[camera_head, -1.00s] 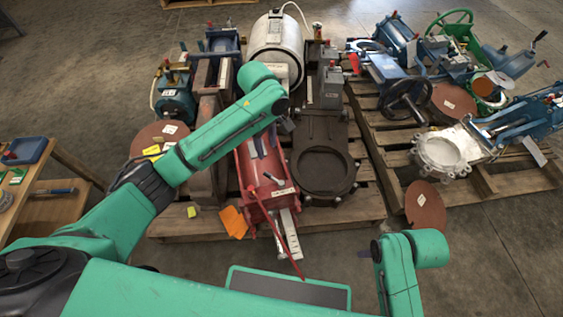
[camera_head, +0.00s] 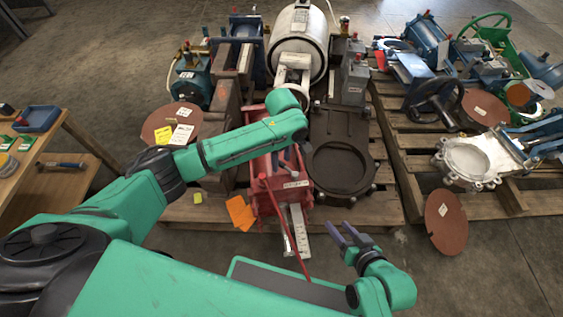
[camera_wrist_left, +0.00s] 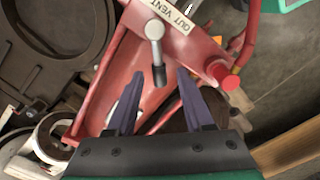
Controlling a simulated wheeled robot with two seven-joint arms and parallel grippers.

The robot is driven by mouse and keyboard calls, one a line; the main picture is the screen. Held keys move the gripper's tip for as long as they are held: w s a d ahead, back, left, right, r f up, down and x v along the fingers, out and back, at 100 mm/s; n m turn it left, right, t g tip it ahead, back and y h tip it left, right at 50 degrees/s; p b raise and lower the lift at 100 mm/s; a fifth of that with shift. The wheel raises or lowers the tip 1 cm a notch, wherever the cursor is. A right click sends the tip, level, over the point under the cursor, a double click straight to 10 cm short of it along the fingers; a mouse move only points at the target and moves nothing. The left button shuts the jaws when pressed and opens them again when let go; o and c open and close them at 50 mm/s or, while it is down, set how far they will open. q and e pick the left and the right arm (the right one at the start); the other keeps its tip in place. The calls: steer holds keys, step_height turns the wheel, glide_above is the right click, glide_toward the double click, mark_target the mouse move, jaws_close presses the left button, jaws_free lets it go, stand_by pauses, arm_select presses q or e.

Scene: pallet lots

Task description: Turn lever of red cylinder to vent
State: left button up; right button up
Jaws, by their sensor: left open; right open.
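The red cylinder (camera_head: 263,172) lies on the middle pallet in the head view, with a white label at its front end. The lever (camera_wrist_left: 155,45) there is a short grey handle with a dark tip, pointing toward my left gripper (camera_wrist_left: 160,74). That gripper is open, and the lever's tip appears between its fingertips; contact cannot be told. In the head view my left wrist hides its fingers. My right gripper (camera_head: 350,236) is open and empty, in front of the pallet.
A dark round-holed valve plate (camera_head: 345,155) lies right of the red cylinder. A thin red rod (camera_head: 285,228) sticks out forward. A white cylinder (camera_head: 298,42) stands behind. Another loaded pallet (camera_head: 410,185) is at right, a wooden bench (camera_head: 70,160) at left.

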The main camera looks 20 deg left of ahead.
arm_select(q)
steer(key=shift+c, duration=0.4)
jaws_close()
stand_by(1.1)
